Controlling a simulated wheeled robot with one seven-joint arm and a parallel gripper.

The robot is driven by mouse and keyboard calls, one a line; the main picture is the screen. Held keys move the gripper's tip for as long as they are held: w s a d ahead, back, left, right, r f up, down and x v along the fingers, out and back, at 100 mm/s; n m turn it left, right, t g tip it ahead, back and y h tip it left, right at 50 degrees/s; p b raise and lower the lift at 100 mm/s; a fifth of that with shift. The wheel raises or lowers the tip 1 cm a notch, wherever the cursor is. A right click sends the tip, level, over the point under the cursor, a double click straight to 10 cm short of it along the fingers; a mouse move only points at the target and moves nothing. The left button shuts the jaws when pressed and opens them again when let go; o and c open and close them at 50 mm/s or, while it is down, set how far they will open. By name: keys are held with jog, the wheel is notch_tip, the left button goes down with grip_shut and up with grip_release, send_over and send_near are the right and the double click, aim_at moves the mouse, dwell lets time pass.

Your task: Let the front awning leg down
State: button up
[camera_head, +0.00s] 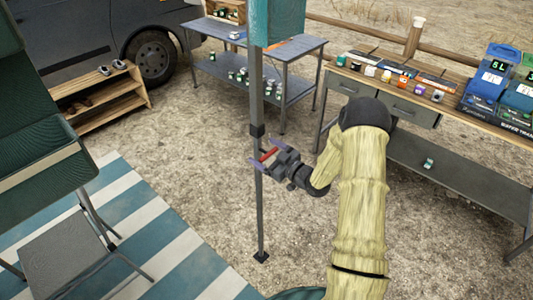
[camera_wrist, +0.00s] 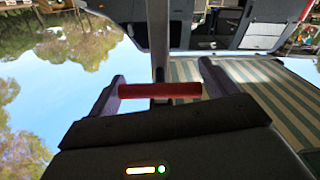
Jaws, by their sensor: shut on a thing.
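The front awning leg (camera_head: 260,215) is a grey upright pole, standing with its small dark foot (camera_head: 261,256) on the gravel. A dark collar (camera_head: 257,131) sits partway up it. A red handle (camera_head: 268,155) projects from the leg just below the collar. My gripper (camera_head: 264,160) is at the leg, shut on the red handle. In the wrist view, the red handle (camera_wrist: 160,91) lies crosswise between my two fingers, and the leg (camera_wrist: 158,40) runs up behind it. The leg's top is hidden behind the teal awning edge (camera_head: 277,20).
A wooden-topped bench (camera_head: 445,82) with water jugs (camera_head: 490,80) stands at right. A grey table (camera_head: 300,48) and a shoe rack (camera_head: 110,100) stand behind. A folding chair (camera_head: 65,245) stands at left on a striped mat (camera_head: 160,250). Gravel around the leg's foot is clear.

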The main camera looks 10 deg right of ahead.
aim_at(261, 173)
notch_tip(261, 173, down, 12)
jog(key=b, duration=0.9)
jog(key=shift+r, duration=0.1)
jog(key=o, duration=1.2)
jog(key=shift+o, duration=0.2)
jog(key=shift+s+d, duration=0.1)
jog(key=b+v, duration=0.1)
jog(key=v, duration=1.6)
jog(key=shift+b, duration=0.3)
jog(key=shift+r, duration=0.1)
